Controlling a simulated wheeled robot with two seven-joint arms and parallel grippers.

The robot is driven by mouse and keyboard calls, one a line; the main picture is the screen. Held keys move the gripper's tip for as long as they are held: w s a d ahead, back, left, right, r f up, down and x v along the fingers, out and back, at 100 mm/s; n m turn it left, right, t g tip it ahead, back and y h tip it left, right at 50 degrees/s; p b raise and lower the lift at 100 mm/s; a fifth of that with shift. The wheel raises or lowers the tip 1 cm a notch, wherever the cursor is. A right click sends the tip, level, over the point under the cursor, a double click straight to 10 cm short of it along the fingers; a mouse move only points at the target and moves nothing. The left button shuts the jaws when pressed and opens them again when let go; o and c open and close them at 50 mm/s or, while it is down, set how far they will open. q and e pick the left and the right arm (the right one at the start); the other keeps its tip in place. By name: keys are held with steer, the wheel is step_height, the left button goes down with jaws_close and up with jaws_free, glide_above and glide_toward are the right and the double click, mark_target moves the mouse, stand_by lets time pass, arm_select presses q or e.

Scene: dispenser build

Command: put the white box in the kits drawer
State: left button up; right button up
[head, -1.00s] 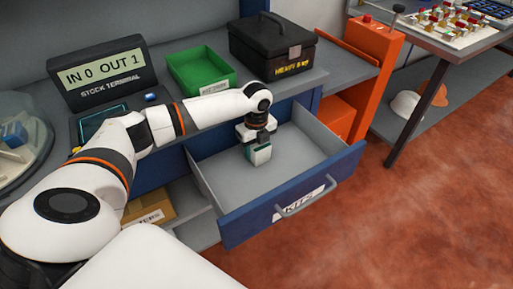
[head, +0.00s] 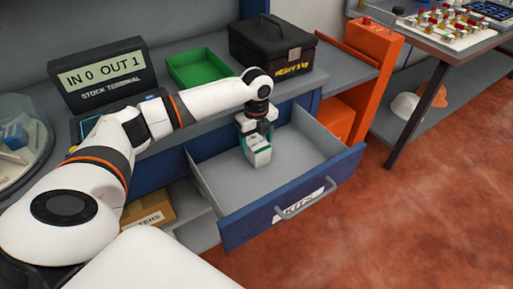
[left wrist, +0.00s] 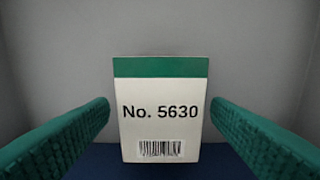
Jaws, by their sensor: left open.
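The white box (head: 258,157) with a green top band stands inside the open kits drawer (head: 310,152), on its floor. My left gripper (head: 256,137) is over the box inside the drawer. Its green ribbed fingers (left wrist: 160,112) are spread on either side of the box, with a gap on each side. My right gripper is not in view.
A green tray (head: 200,68), a black box (head: 270,43) and a stock terminal (head: 103,73) reading "IN 0 OUT 1" stand on the counter above. A cardboard box (head: 148,214) sits on the shelf beneath. The drawer floor beside the white box is clear.

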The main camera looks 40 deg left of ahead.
mark_target(256, 142)
arm_select(q)
step_height(256, 142, up, 8)
steer(key=shift+f, duration=0.15)
stand_by(0.5)
